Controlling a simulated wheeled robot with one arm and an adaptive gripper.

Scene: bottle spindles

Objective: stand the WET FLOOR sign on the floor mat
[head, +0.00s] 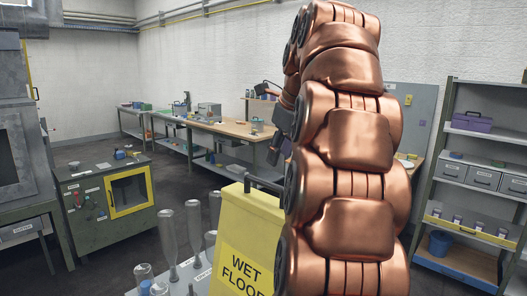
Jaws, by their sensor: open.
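The yellow WET FLOOR sign (245,245) stands upright at the lower middle of the head view. It has a dark bar along its top, and its lower part is cut off by the frame. My copper arm covers its right side. My gripper (277,150) shows as a dark shape at the left edge of my arm, above the sign in the picture and apart from it. It is open and looks empty. Its fingers are small and partly hidden by my arm. The floor mat cannot be seen in this view.
Clear bottles (168,238) stand upside down on a labelled rack just left of the sign. A green cabinet (108,205) with a yellow-framed door is at left. Workbenches (232,130) line the back. A shelf unit (470,185) is at right. Dark floor is open between cabinet and benches.

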